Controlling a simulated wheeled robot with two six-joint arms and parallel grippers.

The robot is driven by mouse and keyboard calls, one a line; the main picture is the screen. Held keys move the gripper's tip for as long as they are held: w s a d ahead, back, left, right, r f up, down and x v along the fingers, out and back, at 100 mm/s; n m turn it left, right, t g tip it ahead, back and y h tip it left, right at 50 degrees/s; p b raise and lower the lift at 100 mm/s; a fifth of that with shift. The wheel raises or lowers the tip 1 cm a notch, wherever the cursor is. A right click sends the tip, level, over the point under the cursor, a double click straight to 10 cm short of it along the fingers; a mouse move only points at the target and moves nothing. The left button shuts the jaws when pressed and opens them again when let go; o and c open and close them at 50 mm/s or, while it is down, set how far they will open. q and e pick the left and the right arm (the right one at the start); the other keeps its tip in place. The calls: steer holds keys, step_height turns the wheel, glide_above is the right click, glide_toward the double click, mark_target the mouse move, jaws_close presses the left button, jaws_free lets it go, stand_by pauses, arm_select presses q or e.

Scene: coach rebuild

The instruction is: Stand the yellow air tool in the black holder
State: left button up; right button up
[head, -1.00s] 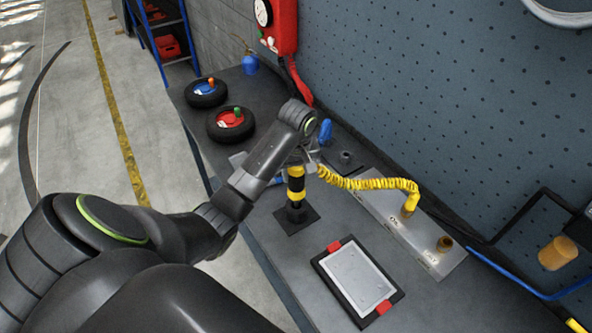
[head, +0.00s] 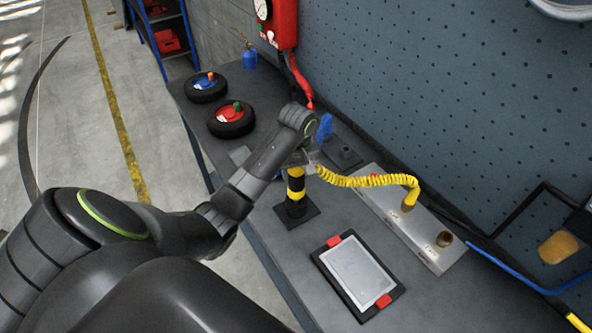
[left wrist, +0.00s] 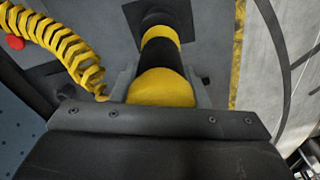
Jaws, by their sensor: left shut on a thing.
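The yellow air tool (head: 296,172), with a black band round its middle, is upright in my left gripper (head: 298,162). The left wrist view shows the tool (left wrist: 160,88) between the fingers of the left gripper (left wrist: 160,92), which is shut on it. The black holder (head: 297,214), a short black tube on a square base, is directly below. The tool's lower yellow part meets the top of the holder (left wrist: 160,17) in both views. How deep it sits is hidden. A yellow coiled hose (head: 370,181) runs right from beside the gripper. My right gripper is not in view.
The hose reaches a metal plate (head: 388,207) with brass fittings. A tablet-like panel with red clips (head: 357,275) lies in front of the holder. Two black wheels (head: 231,120) are at the bench's far left. A blue item (head: 325,127) on a dark base stands behind the gripper.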

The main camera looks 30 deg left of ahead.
arm_select(q)
steer(key=shift+f, duration=0.95)
steer(key=o, duration=1.2)
steer(key=shift+o, duration=0.2)
steer(key=shift+s, duration=0.1)
